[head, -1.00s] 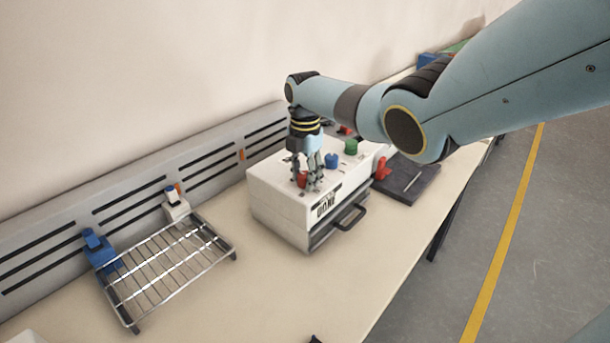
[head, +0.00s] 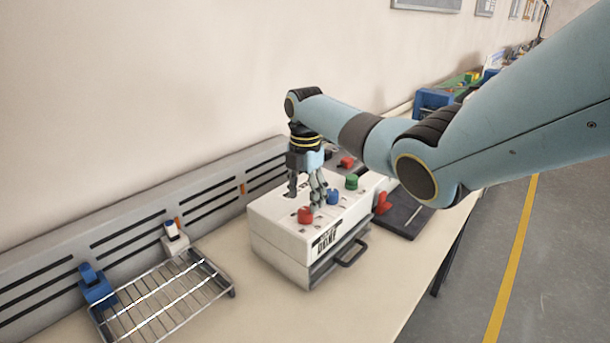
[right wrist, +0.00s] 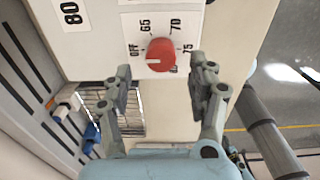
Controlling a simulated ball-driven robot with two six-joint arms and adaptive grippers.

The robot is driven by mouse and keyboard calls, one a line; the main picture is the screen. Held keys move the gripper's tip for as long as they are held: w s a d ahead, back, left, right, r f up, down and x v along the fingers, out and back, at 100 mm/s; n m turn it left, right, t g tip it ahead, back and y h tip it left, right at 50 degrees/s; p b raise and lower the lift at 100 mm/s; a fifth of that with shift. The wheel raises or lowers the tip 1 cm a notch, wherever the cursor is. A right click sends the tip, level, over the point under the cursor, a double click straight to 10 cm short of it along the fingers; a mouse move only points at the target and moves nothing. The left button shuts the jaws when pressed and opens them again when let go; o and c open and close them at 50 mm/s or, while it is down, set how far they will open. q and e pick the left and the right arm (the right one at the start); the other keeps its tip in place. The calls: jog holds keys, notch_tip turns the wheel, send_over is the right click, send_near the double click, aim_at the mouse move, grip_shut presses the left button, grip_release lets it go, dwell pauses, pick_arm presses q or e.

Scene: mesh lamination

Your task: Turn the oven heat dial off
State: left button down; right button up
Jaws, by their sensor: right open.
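The white oven box (head: 280,238) stands on the bench in the head view. Its top carries a red dial (head: 305,215) near the front, a blue dial (head: 333,198) and a green dial (head: 351,182). The right wrist view shows a red dial (right wrist: 160,54) on a white scale with OFF at its left and 65, 70 and 75 around it. A short white mark shows at the dial's lower left. My right gripper (head: 304,197) is open just above and behind the red dial. Its two fingers stand apart on either side of the dial in the wrist view (right wrist: 164,82), apparently not touching it.
A wire rack (head: 165,295) stands left of the oven, with a blue device (head: 96,287) and a white one (head: 174,240) behind it. A slotted grey panel (head: 130,225) runs along the wall. A dark plate (head: 408,215) and a red part (head: 383,204) lie to the right.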

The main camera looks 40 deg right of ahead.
aim_at(305, 210)
notch_tip(305, 210, up, 7)
jog(key=shift+r, duration=0.2)
dwell(0.6)
